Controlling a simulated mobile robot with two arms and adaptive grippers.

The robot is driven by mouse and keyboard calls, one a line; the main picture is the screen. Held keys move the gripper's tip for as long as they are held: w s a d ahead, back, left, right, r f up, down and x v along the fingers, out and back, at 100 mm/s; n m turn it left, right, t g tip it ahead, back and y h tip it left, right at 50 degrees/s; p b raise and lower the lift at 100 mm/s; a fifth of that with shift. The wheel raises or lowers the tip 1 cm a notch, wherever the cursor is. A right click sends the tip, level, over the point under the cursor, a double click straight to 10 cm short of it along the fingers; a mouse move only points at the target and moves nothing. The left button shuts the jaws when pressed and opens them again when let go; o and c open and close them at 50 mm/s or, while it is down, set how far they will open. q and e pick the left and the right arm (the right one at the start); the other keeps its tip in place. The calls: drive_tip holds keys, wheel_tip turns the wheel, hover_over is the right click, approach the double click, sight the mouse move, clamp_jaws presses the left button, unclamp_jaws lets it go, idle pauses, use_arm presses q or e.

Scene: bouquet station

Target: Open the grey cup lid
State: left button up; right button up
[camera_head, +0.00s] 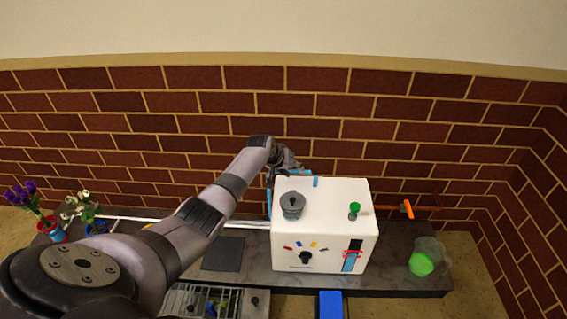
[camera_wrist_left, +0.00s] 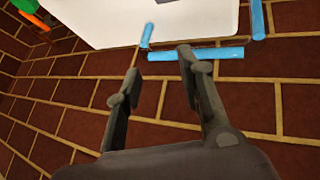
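The grey cup (camera_head: 292,212) stands upright on top of the white box (camera_head: 330,195), near its left side. Its dark grey lid (camera_head: 292,199) sits on it, with a small knob on top. My left gripper (camera_head: 297,166) is behind the box's back left corner, apart from the cup. In the left wrist view the left gripper (camera_wrist_left: 160,62) is open and empty, with its fingertips close to a blue bar (camera_wrist_left: 225,53) along the box edge. My right gripper is not in view.
A green knob (camera_head: 354,208) stands on the box top at right. An orange-ended handle (camera_head: 406,209) sticks out from the right side. A brick wall (camera_head: 330,105) is close behind. Flower pots (camera_head: 52,232) stand at left, a green ball (camera_head: 420,264) at right.

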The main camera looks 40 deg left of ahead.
use_arm(q)
drive_tip(key=d+v, duration=0.1)
drive_tip(key=v, duration=0.9)
drive_tip(key=shift+s+a+r, duration=0.25)
drive_tip(key=shift+a+r, duration=0.15)
drive_tip(key=shift+a, duration=0.15)
